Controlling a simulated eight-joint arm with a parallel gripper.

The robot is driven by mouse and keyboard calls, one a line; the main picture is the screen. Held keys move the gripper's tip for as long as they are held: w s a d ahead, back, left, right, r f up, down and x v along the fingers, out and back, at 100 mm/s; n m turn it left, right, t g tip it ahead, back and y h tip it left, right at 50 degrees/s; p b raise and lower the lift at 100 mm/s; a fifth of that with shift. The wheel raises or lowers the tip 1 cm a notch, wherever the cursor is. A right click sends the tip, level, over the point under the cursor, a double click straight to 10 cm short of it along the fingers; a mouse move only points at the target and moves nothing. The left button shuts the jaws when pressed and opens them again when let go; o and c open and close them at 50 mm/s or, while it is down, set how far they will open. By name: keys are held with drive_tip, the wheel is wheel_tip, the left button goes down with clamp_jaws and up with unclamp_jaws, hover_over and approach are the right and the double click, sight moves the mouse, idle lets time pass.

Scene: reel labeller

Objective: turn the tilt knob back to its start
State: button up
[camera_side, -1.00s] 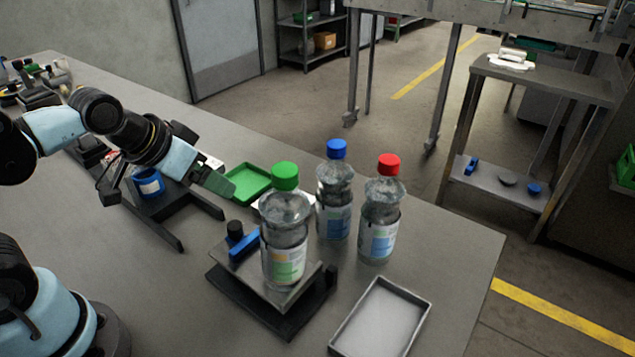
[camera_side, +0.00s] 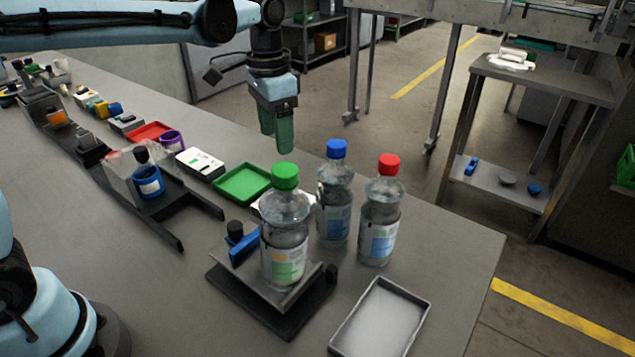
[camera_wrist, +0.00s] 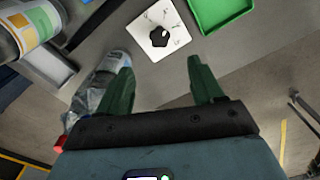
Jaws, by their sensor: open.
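In the wrist view a black knob (camera_wrist: 160,37) sits on a white plate (camera_wrist: 175,20) with dark marks around it; I take it for the tilt knob. In the side view only an edge of the white plate (camera_side: 258,206) shows, and the knob is hidden behind the green-capped bottle (camera_side: 285,235). That bottle stands on a dark tilting stand (camera_side: 245,300). My gripper (camera_side: 277,130) points down, above and behind the bottles. In the wrist view its green fingers (camera_wrist: 160,82) are apart and empty, with the knob ahead of the gap, not touched.
A blue-capped bottle (camera_side: 335,205) and a red-capped bottle (camera_side: 380,225) stand close right of the stand. A green tray (camera_side: 243,184) lies beside the white plate. A grey tray (camera_side: 380,320) lies at the front.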

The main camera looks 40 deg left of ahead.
drive_tip(key=f, duration=1.2)
drive_tip(key=shift+w+d+f, duration=0.1)
drive_tip(key=shift+w+f, duration=0.1)
drive_tip(key=shift+w, duration=0.05)
drive_tip(key=c, duration=1)
drive_tip(key=shift+c, duration=0.2)
